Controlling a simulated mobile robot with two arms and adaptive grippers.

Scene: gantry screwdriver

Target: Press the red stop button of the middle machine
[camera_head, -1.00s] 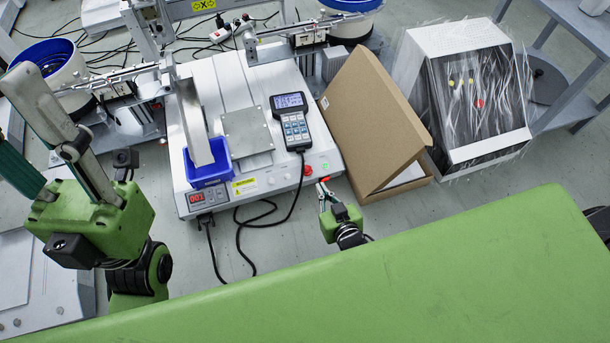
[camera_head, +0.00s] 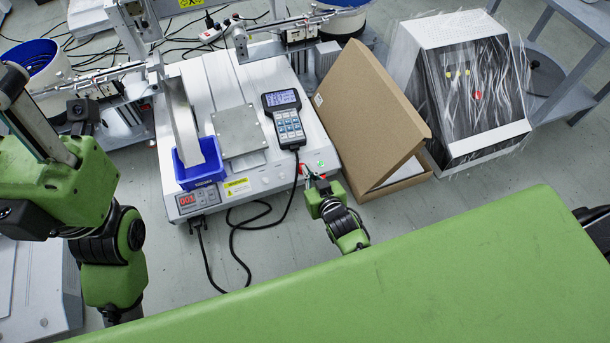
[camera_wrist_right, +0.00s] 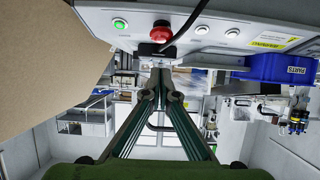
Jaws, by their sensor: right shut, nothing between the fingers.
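The middle machine (camera_head: 215,105) is white, with a red stop button (camera_head: 304,169) at the right of its front panel. The red button (camera_wrist_right: 160,33) shows clearly in the right wrist view, beside a lit green button (camera_wrist_right: 119,23). My right gripper (camera_head: 311,179) is shut and empty, its tips just in front of the red button. In the right wrist view its fingertips (camera_wrist_right: 163,74) are in line with the button; I cannot tell if they touch it. My left arm is at the left edge; one finger of its gripper (camera_head: 30,115) shows and the rest is cut off.
A cardboard box (camera_head: 362,115) leans open right of the machine. A plastic-wrapped machine (camera_head: 465,85) with its own red button stands farther right. A handheld pendant (camera_head: 283,115) and a blue bin (camera_head: 200,165) sit on the middle machine. A black cable hangs close to the button.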

